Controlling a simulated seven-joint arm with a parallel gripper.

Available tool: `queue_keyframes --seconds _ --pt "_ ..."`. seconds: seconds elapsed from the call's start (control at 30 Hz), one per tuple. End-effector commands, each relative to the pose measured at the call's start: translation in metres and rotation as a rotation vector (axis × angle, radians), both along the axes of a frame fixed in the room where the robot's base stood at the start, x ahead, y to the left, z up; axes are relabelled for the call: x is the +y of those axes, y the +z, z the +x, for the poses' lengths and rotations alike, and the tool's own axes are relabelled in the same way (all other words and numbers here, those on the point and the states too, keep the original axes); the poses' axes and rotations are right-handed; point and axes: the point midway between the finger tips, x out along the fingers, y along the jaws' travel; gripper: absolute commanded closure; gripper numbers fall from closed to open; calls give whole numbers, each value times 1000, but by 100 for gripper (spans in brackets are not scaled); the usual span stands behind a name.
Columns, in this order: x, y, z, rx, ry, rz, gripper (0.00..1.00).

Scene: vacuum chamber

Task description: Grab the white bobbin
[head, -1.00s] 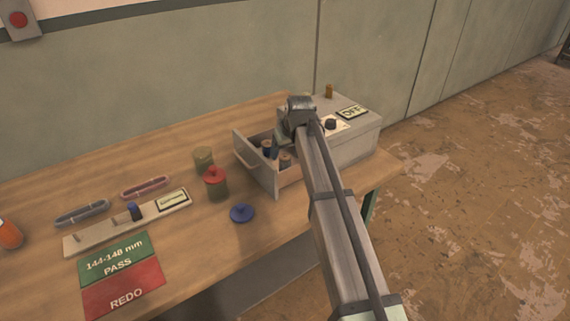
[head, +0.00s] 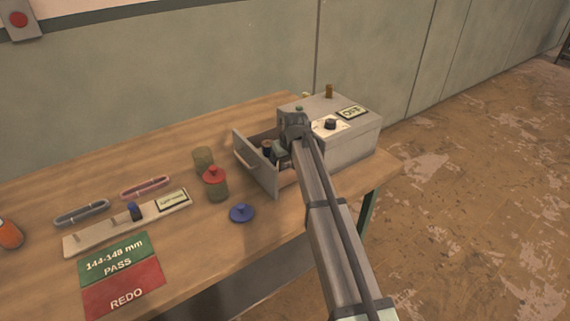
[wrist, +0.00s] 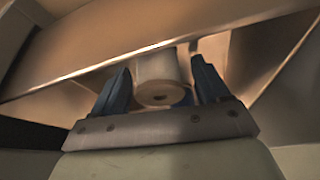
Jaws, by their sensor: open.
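The white bobbin (wrist: 158,78) stands in the wrist view between the two blue fingers of my gripper (wrist: 163,85), its round end with a dark centre hole facing the camera. The fingers are open, one on each side of it. I cannot tell whether either finger touches it. In the head view my gripper (head: 283,155) reaches down into the open drawer (head: 256,161) of the grey box, and my arm hides most of what is inside. Another bobbin (head: 267,148) shows at the drawer's left side.
The grey box (head: 352,140) has a knob and an OFF label on top. Left of the drawer stand an olive jar (head: 203,160) and a red-lidded jar (head: 215,183), with a blue lid (head: 241,212) in front. The drawer walls are close around my gripper.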

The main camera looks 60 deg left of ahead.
Motion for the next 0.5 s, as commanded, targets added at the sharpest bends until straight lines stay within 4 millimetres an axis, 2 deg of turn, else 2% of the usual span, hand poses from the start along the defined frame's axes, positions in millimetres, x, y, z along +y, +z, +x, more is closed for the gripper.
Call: queue_keyframes --seconds 0.07,0.5 --pt "0 0 0 0 0 0 29" --pt "0 0 0 0 0 -1 71"
